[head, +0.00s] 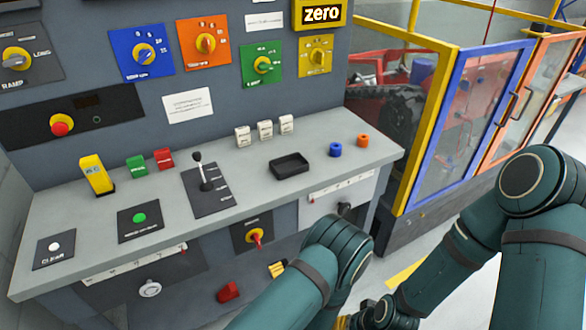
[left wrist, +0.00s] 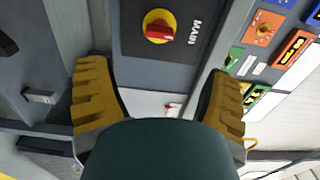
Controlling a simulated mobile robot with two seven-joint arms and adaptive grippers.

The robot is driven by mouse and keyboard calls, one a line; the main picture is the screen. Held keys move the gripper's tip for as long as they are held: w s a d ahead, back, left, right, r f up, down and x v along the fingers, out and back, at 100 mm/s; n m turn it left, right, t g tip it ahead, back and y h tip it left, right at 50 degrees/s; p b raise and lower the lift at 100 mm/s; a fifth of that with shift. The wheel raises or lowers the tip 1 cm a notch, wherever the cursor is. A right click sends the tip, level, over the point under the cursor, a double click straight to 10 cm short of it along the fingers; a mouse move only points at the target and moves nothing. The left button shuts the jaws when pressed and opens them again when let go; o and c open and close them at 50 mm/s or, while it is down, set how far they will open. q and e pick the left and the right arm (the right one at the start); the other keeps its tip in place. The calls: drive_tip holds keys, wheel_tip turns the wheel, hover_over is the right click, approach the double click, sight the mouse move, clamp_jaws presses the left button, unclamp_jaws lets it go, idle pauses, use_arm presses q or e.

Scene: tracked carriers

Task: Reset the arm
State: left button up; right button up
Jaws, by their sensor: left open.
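My left arm's forearm crosses the bottom middle of the head view. A yellow fingertip of my left gripper (head: 277,268) shows beside it, below the console edge; the rest is hidden. In the left wrist view the left gripper (left wrist: 160,72) has its two toothed yellow fingers wide apart, with nothing between them. The red-and-yellow MAIN switch (head: 256,237) is on the console's lower front, just above that fingertip. It also shows beyond the fingers in the left wrist view (left wrist: 158,27). Part of my right gripper (head: 342,322) shows at the bottom edge, mostly cut off.
The grey console top (head: 330,185) bears a black lever (head: 203,172), a black tray (head: 289,166) and buttons. Coloured knob panels stand behind. A red block-like part (head: 229,291) is low in front. A yellow-framed fence (head: 425,130) stands at the right.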

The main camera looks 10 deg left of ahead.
use_arm(q)
drive_tip(key=s+a+f+n+g+y, duration=0.2)
drive_tip(key=s+a+f+n+g, duration=0.15)
drive_tip(key=s+a+g, duration=0.7)
drive_tip(key=s+d+f+n+g+h, duration=0.1)
drive_tip(key=s+d+g+h, duration=0.15)
drive_tip(key=s+g, duration=0.3)
drive_tip(key=s+d+f+n+g+h, duration=0.1)
drive_tip(key=s+d+n+g+h, duration=0.1)
drive_tip(key=s+g+h, duration=0.3)
drive_tip(key=w+d+r+n+t+h, duration=0.2)
drive_tip(key=d+r+n+t+h, duration=0.15)
drive_tip(key=d+h, duration=0.5)
drive_tip(key=w+a+r+n+t, duration=0.2)
drive_tip(key=w+t, duration=0.2)
drive_tip(key=w, duration=0.1)
drive_tip(key=shift+w+a+n, duration=0.3)
drive_tip(key=shift+w+n, duration=0.05)
drive_tip(key=shift+n, duration=0.05)
idle(0.4)
